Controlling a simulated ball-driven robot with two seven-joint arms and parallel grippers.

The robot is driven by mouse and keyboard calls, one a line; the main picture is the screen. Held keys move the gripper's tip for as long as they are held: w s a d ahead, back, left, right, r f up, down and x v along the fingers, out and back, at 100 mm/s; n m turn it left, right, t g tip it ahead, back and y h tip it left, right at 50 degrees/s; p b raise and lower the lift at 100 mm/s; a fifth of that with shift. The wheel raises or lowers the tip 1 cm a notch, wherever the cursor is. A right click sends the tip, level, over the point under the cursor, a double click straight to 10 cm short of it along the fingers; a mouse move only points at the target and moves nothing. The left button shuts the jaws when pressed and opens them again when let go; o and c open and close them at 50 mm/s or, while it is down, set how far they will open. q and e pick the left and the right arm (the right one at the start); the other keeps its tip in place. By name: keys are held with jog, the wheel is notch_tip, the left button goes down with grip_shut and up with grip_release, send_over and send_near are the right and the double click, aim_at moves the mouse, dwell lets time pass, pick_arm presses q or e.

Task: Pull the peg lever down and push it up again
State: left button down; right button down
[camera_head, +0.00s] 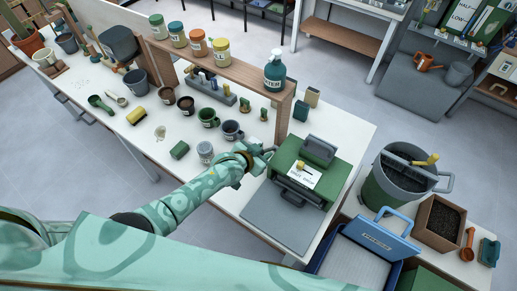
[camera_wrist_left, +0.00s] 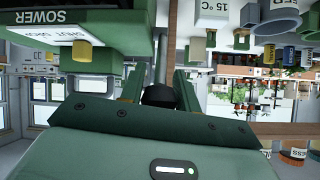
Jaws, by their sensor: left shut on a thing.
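A green box-shaped sower (camera_head: 287,164) with a grey hopper on top and a white card stands near the right end of the white bench. It also shows upside down in the left wrist view (camera_wrist_left: 85,20), with its name plate. My left gripper (camera_head: 263,157) is at the sower's left side. In the left wrist view the two green fingers stand either side of a dark round knob (camera_wrist_left: 160,96), and the gripper is shut on it. A thin grey rod (camera_wrist_left: 162,55) runs from the knob along the sower's side. In the head view my gripper hides the knob. My right gripper is not seen.
A grey mat (camera_head: 283,217) lies in front of the sower. A wooden shelf (camera_head: 245,75) with a teal bottle (camera_head: 274,72) and jars stands behind. Mugs and a grey jar (camera_head: 205,152) are close to my left arm. A blue-handled tray (camera_head: 360,255) stands at the right.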

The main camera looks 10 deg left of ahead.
pick_arm(q)
jog(key=shift+w+d+r+g+p, duration=0.1)
jog(key=shift+w+r+g+p, duration=0.25)
jog(key=shift+w+r, duration=0.2)
jog(key=shift+w+d+r, duration=0.2)
jog(key=shift+w+r, duration=0.15)
jog(key=shift+w, duration=0.05)
jog(key=c, duration=1.1)
grip_release()
jog(key=shift+f, duration=0.1)
jog(key=shift+p, duration=0.3)
jog(key=shift+s, duration=0.15)
jog(key=p+v, duration=0.4)
jog(key=v, duration=1.2)
jog(key=shift+d, duration=0.1)
